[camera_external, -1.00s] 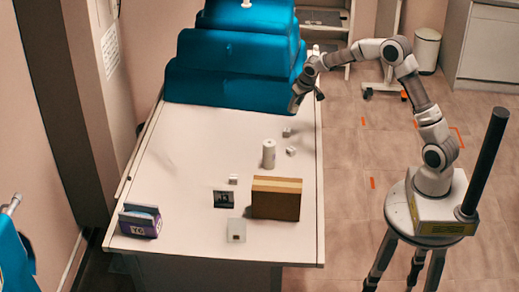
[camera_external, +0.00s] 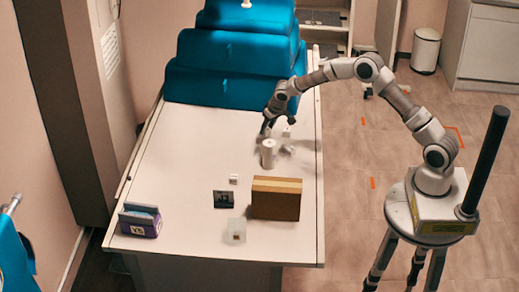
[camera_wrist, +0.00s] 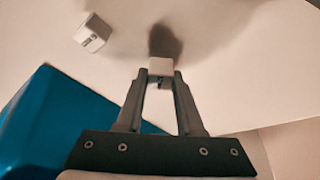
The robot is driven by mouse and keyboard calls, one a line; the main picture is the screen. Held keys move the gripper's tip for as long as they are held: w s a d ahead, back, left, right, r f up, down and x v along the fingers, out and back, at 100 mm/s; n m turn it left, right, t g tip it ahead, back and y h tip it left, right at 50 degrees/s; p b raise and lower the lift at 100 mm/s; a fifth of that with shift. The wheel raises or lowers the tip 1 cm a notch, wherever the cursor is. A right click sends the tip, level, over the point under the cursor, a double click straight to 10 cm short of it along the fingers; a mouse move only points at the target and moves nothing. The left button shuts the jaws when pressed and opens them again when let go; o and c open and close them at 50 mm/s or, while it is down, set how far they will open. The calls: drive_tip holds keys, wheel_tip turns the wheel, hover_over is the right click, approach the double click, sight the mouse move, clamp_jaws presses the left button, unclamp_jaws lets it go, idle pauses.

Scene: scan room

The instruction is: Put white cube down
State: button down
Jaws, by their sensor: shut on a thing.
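My gripper (camera_external: 265,130) is low over the white table, behind the white cylinder. In the wrist view my gripper (camera_wrist: 160,78) is shut on a white cube (camera_wrist: 160,66) with a dark mark on its lower face. A dark shadow lies on the table just beyond this cube; I cannot tell whether it touches the surface. A second white cube (camera_wrist: 92,34) lies to the upper left in the wrist view. In the external view, white cubes lie right of my gripper (camera_external: 287,132), right of the cylinder (camera_external: 289,150) and nearer the front (camera_external: 234,179).
The white cylinder (camera_external: 268,154) stands close in front of my gripper. A brown box (camera_external: 275,204), a dark small box (camera_external: 223,200), a translucent container (camera_external: 236,231) and a purple box (camera_external: 139,222) are nearer the front. Blue padded blocks (camera_external: 228,85) rise behind.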

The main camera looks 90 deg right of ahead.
sight(269, 130)
drive_tip(key=shift+f, duration=1.4)
drive_tip(key=shift+f, duration=0.2)
drive_tip(key=c, duration=0.5)
unclamp_jaws()
drive_tip(key=shift+c, duration=0.2)
drive_tip(key=shift+r, duration=0.45)
drive_tip(key=v, duration=1.1)
drive_tip(key=shift+s+a+r, duration=0.15)
drive_tip(key=shift+s+r, duration=0.05)
